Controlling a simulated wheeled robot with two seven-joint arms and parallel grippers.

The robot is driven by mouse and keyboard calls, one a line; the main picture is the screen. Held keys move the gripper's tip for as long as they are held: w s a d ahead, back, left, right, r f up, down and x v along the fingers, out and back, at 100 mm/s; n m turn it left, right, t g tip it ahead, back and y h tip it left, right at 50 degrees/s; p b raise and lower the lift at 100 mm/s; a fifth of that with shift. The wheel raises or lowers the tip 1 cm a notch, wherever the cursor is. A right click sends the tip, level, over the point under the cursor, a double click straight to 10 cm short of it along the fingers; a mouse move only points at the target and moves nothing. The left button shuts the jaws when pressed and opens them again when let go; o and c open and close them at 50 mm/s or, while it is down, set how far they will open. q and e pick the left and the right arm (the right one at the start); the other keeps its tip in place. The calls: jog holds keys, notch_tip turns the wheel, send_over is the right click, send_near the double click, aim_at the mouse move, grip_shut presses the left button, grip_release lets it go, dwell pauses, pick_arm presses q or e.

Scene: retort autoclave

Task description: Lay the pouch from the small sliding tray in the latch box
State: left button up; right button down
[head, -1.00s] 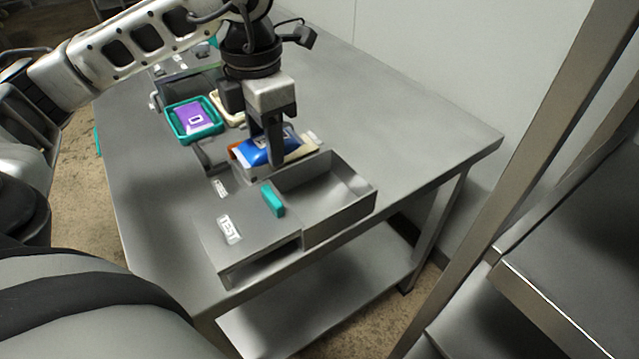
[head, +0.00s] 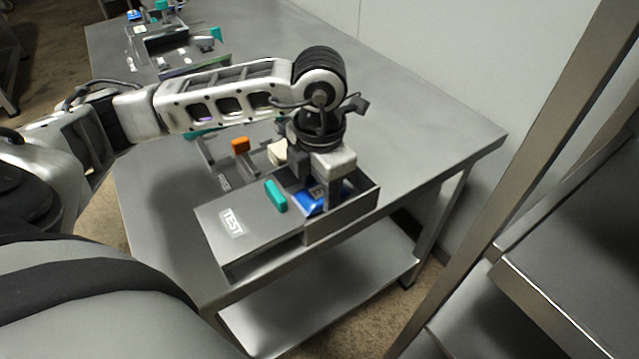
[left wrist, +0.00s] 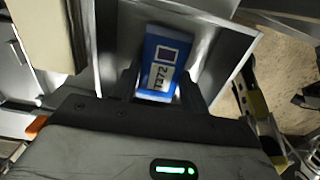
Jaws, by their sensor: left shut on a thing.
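My left gripper (head: 325,204) is shut on the blue pouch (head: 309,204), inside the outline of the open part of a grey metal box (head: 362,200). The box has a flat top marked TEST and a teal handle (head: 276,196). In the left wrist view the pouch (left wrist: 164,57) shows a printed label and lies between my fingers and the grey box walls. I cannot tell whether it touches the box floor. A small orange block (head: 240,145) stands on grey metalwork behind the box, perhaps part of the sliding tray. My right gripper is not in view.
A beige block (head: 277,153) stands just behind the box, beside my left wrist. My left arm hides much of the table's middle. Other grey fixtures (head: 165,45) stand at the far end. The steel table (head: 430,125) is bare to the right. A rack post (head: 520,150) rises at right.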

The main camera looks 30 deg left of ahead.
aim_at(320, 191)
pick_arm(q)
jog(key=shift+f, duration=0.2)
jog(key=o, duration=1)
jog(key=shift+r, duration=0.15)
jog(key=shift+r, duration=0.25)
notch_tip(320, 191, up, 12)
jog(key=shift+f+p, duration=0.15)
jog(key=shift+p, duration=0.15)
